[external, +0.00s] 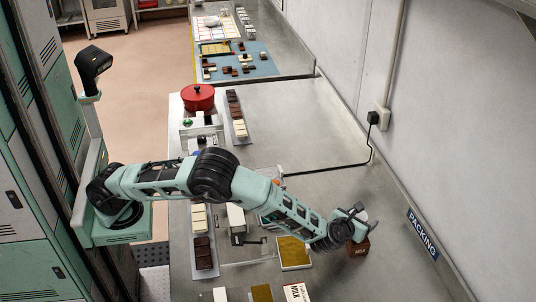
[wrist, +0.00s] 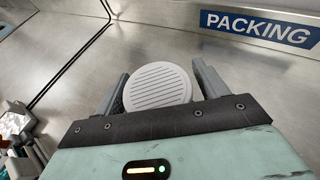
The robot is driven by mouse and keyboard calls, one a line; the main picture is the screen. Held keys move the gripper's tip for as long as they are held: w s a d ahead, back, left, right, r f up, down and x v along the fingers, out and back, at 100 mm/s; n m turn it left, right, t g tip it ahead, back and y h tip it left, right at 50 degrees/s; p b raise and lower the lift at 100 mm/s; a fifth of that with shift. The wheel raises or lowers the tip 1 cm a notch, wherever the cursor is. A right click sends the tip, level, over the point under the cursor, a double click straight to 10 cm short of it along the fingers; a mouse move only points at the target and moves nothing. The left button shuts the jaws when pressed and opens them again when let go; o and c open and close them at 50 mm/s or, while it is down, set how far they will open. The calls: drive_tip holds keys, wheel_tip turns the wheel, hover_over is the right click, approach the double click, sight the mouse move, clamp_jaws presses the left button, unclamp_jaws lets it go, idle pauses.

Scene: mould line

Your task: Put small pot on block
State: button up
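My gripper (external: 357,213) is at the lower right of the bench in the external view. Its two fingers also show in the wrist view (wrist: 160,80), set well apart. Between them is a round, pale, ribbed disc (wrist: 158,85), perhaps the top of the small pot. I cannot tell whether the fingers press on it. A red lidded pot (external: 198,97) stands on a device at the far left of the bench.
A mould with yellow filling (external: 293,252) and a MILK carton (external: 297,293) lie left of the gripper. Trays of chocolate bars (external: 236,116) stand farther off. A black cable (external: 330,168) crosses the bench. The wall bears a PACKING sign (external: 422,236). The bench middle is mostly clear.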

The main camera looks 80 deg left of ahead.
drive_tip(key=shift+r, duration=0.2)
drive_tip(key=b+v, duration=0.2)
drive_tip(key=v, duration=1)
drive_tip(key=s+a+r+n+g, duration=0.1)
drive_tip(key=s+a+n+g, duration=0.3)
drive_tip(key=a, duration=0.7)
drive_tip(key=s+a+n+g, duration=0.2)
drive_tip(key=s+a+n, duration=0.35)
drive_tip(key=a, duration=0.55)
drive_tip(key=s+a+r+n+g, duration=0.1)
drive_tip(key=s+a+n+g, duration=0.35)
drive_tip(key=a, duration=0.65)
drive_tip(key=s+a+n+g+h, duration=0.1)
drive_tip(key=s+a+n, duration=0.35)
drive_tip(key=s, duration=0.25)
drive_tip(key=s+a+n+h, duration=0.2)
drive_tip(key=s+a+n, duration=0.1)
drive_tip(key=s+n, duration=0.3)
drive_tip(key=s+f+n+h, duration=0.1)
drive_tip(key=s+n+h, duration=0.1)
drive_tip(key=s+n, duration=0.4)
drive_tip(key=s+f+n+h, duration=0.1)
drive_tip(key=s+n, duration=0.5)
drive_tip(key=s, duration=0.6)
drive_tip(key=shift+s+d+f+h, duration=0.25)
drive_tip(key=shift+d+f+h, duration=0.15)
drive_tip(key=shift+h, duration=0.3)
drive_tip(key=shift+t, duration=0.25)
